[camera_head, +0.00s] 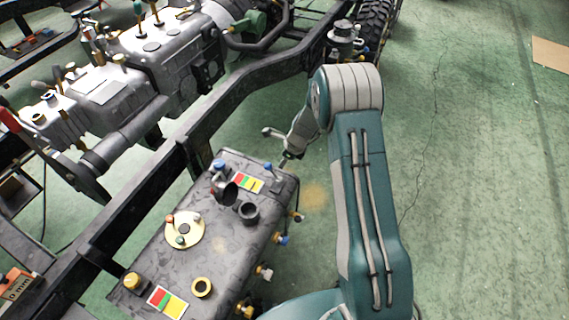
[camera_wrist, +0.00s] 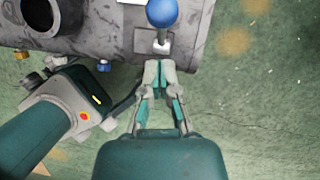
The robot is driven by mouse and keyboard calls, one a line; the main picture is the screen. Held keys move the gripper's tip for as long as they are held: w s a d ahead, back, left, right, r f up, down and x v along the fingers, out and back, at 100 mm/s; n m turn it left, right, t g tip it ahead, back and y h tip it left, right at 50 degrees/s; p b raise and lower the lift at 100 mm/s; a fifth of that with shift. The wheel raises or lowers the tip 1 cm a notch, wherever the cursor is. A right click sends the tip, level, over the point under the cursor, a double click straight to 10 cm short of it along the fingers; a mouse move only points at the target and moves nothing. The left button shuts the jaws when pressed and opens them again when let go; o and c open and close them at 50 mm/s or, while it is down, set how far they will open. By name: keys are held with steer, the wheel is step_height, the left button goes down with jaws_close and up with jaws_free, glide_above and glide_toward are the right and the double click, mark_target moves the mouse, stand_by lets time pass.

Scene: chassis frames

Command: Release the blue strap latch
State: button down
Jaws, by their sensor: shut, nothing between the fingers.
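A blue ball-shaped knob (camera_wrist: 162,13) stands on a small metal latch piece (camera_wrist: 162,46) at the edge of the dark grey tank (camera_wrist: 120,40) in the wrist view. In the head view a small blue knob (camera_head: 268,166) shows at the tank's far right corner, close to my gripper (camera_head: 284,162). In the wrist view the fingertips of my gripper (camera_wrist: 159,66) are together and empty, just below the metal piece. I cannot tell whether they touch it. My forearm hides the floor behind it in the head view.
The tank (camera_head: 215,245) carries a black open neck (camera_head: 249,212), a cream disc (camera_head: 184,231) and several coloured knobs along its right side. A dark chassis rail (camera_head: 150,195) runs along its left.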

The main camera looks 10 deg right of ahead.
steer(key=shift+r, duration=0.15)
steer(key=shift+r, duration=0.65)
steer(key=w+a+v, duration=0.1)
steer(key=v, duration=1.2)
steer(key=shift+w+r, duration=0.15)
steer(key=shift+r, duration=0.05)
steer(key=shift+a, duration=0.1)
